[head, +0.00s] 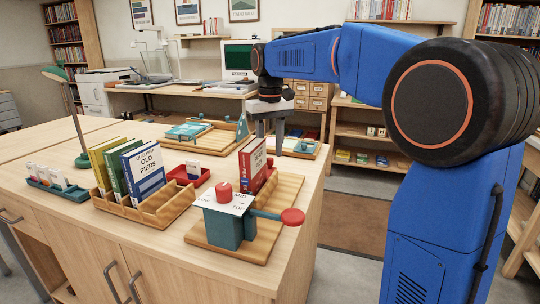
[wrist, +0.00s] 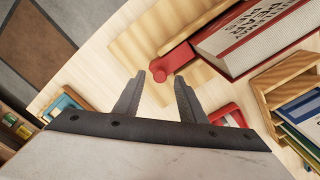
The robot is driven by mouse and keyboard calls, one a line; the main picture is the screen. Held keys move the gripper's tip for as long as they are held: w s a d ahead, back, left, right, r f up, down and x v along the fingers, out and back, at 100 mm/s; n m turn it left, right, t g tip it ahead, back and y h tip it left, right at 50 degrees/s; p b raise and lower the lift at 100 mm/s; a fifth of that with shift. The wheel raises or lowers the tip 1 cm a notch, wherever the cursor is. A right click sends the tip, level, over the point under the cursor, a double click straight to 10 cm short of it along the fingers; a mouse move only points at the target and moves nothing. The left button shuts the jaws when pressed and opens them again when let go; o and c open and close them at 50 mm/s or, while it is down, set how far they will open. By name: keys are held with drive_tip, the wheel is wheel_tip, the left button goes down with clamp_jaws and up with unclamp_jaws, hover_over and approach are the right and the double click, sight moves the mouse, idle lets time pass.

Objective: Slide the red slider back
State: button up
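The red slider (wrist: 178,60) shows in the wrist view as a red piece with a rounded knob, beside the end of a red book (wrist: 250,35) on a slatted wooden base. In the head view the red book (head: 252,165) stands upright on the wooden base (head: 285,190), and a small red part of the slider (head: 270,162) shows at its far end. My gripper (wrist: 160,82) is open and empty, with its fingertips pointing toward the slider knob and apart from it. In the head view my gripper (head: 268,130) hangs above the far side of the table.
On the base's near end are a teal block (head: 222,228) with a red knob and a teal rod ending in a red disc (head: 292,217). A wooden rack of books (head: 150,212) and a red tray (head: 188,178) stand left. A wooden tray (head: 215,140) lies behind.

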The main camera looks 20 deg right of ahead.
drive_tip(key=shift+f, duration=1.15)
clamp_jaws()
drive_tip(key=shift+w+d, duration=0.8)
drive_tip(key=shift+w, duration=0.3)
drive_tip(key=shift+w+d, duration=0.75)
drive_tip(key=shift+w, duration=0.35)
unclamp_jaws()
drive_tip(key=shift+r, duration=0.1)
